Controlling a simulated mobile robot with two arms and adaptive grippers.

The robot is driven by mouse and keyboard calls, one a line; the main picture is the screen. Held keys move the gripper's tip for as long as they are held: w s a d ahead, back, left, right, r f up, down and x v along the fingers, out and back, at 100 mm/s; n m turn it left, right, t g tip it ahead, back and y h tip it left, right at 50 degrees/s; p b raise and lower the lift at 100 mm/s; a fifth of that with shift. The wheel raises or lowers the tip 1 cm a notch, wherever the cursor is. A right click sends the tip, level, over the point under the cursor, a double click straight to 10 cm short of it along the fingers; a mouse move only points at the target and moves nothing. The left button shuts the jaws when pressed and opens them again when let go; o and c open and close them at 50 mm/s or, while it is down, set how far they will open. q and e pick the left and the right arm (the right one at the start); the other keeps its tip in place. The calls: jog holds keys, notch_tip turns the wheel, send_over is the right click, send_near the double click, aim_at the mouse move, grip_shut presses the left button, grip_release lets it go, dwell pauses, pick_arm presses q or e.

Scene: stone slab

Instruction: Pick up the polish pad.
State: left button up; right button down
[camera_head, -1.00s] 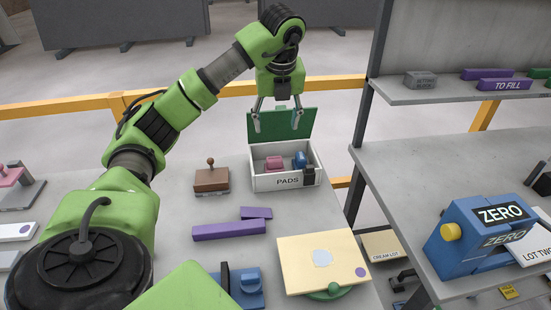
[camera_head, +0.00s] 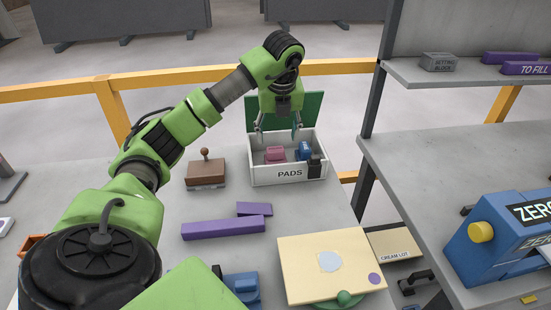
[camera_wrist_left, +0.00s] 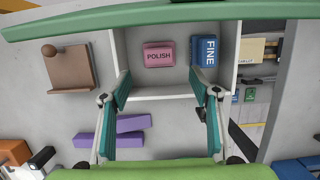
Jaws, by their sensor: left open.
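The polish pad (camera_head: 275,153) is a pink block in the white box labelled PADS (camera_head: 262,175), whose green lid (camera_head: 313,108) stands open at the back. In the left wrist view the pad (camera_wrist_left: 159,55) shows its POLISH label. A blue pad (camera_head: 305,151) sits to its right; the left wrist view shows it is marked FINE (camera_wrist_left: 204,53). My left gripper (camera_head: 277,130) is open and empty, pointing down above the box. In the left wrist view its fingers (camera_wrist_left: 160,88) are spread wider than the pink pad, and nothing is between them. My right gripper is not in view.
A brown stamp-like block (camera_head: 206,173) stands left of the box. Purple bars (camera_head: 223,228) and a cream board (camera_head: 305,268) lie in front. A grey shelf unit (camera_head: 440,160) with a blue ZERO device (camera_head: 478,262) stands at the right.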

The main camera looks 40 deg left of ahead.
aim_at(275, 148)
pick_arm(q)
jog(key=shift+w+a+p+x, duration=0.1)
jog(key=shift+a+p+x, duration=0.2)
jog(key=shift+x, duration=1.45)
jog(key=shift+w+a+p+x, duration=0.1)
jog(key=shift+p+x, duration=0.25)
jog(key=shift+x, duration=1.45)
jog(key=shift+r, duration=0.25)
jog(key=c, duration=1.2)
